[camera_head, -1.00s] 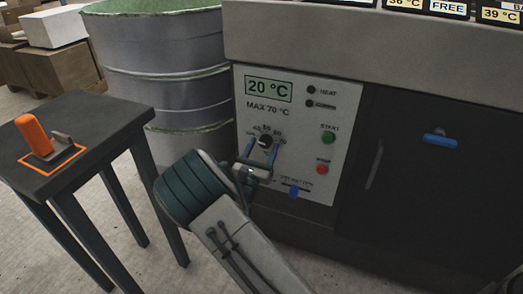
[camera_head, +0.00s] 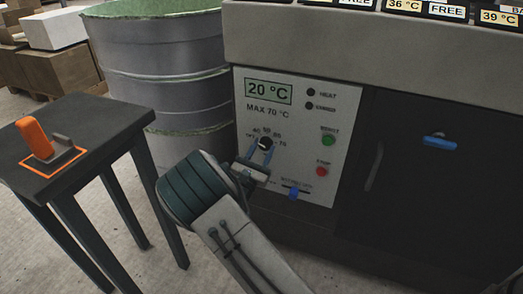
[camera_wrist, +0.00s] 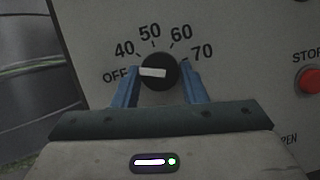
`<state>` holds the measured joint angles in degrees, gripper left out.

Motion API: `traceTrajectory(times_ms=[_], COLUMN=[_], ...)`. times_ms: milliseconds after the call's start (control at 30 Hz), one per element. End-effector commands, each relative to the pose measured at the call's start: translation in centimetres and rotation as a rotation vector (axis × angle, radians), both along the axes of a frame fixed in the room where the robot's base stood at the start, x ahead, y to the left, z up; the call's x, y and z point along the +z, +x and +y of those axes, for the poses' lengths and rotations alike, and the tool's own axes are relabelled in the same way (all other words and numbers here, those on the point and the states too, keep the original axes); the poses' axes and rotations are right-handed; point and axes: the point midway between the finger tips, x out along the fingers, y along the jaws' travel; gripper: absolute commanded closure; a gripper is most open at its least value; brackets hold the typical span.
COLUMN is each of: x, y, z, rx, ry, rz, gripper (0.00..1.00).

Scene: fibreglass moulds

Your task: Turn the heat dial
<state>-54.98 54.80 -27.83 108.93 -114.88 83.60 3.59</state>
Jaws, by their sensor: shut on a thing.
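The heat dial (camera_wrist: 159,72) is a round black knob with a white pointer on the pale control panel (camera_head: 312,176). In the wrist view its pointer points left to OFF, with 40, 50, 60 and 70 marked around it. It also shows small in the head view (camera_head: 265,143). My gripper (camera_wrist: 160,84) is shut on the dial, with one blue finger on each side of the knob. The display (camera_head: 269,91) reads 20 °C, with MAX 70 °C printed below it.
A side table (camera_head: 110,125) with an orange-handled tool (camera_head: 34,137) stands left.

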Motion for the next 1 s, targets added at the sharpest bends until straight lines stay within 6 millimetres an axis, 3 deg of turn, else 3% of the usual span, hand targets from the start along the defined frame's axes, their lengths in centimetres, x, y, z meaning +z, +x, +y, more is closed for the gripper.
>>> traceTrajectory(times_ms=[1000], x=[0.37], y=[0.26], z=[0.82], rx=[0.004], ry=[0.886], rz=[-0.319], gripper=[0.84])
